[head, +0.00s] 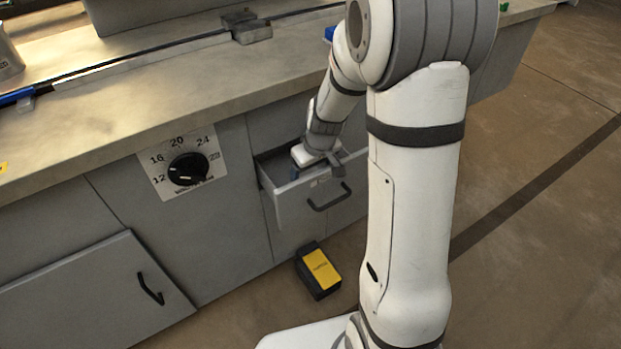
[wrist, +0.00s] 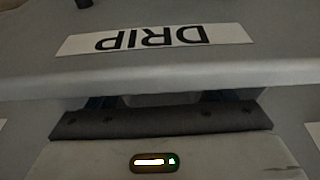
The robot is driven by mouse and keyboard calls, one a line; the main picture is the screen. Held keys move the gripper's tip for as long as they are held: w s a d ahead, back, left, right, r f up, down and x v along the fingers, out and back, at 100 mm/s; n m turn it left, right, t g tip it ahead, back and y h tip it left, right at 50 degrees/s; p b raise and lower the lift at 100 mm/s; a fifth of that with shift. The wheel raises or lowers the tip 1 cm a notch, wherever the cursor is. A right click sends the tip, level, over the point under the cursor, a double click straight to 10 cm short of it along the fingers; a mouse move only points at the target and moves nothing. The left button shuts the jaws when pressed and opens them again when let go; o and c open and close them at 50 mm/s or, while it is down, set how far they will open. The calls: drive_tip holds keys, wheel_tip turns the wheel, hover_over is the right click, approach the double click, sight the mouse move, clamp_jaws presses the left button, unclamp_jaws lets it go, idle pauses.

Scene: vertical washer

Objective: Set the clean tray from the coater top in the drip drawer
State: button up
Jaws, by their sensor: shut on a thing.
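The drip drawer (head: 290,212) is pulled open from the grey cabinet front in the head view. Its front wall carries the DRIP label, which shows upside down in the wrist view (wrist: 155,39). My gripper (head: 296,172) points down into the drawer opening, behind the front wall. In the wrist view my gripper (wrist: 160,98) shows its dark blue fingers partly hidden below the drawer's front edge. It is shut on the clean tray (wrist: 160,99), of which only a pale grey strip shows between the fingers. Whether the tray touches the drawer floor cannot be seen.
A yellow-topped black box (head: 319,270) stands on the floor below the drawer. A dial (head: 188,169) is on the panel left of it, and a grey door (head: 95,290) stands ajar at lower left. The worktop (head: 130,125) runs above the drawer.

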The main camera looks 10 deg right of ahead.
drive_tip(key=shift+f+b, duration=0.45)
drive_tip(key=shift+f, duration=1.15)
drive_tip(key=shift+f, duration=0.1)
drive_tip(key=shift+f, duration=0.15)
drive_tip(key=o, duration=1)
drive_tip(key=shift+r, duration=0.25)
drive_tip(key=p+v, duration=0.3)
drive_tip(key=v, duration=0.9)
drive_tip(key=s+r+m, duration=0.1)
drive_tip(key=s+r, duration=0.1)
drive_tip(key=s, duration=0.4)
drive_tip(key=s+r+m+g, duration=0.1)
drive_tip(key=s+r, duration=0.1)
drive_tip(key=s, duration=0.4)
drive_tip(key=s+a+r+m+h, duration=0.1)
drive_tip(key=s+r, duration=0.1)
drive_tip(key=s, duration=0.4)
drive_tip(key=shift+r+m+g, duration=0.25)
drive_tip(key=shift+m+g, duration=0.05)
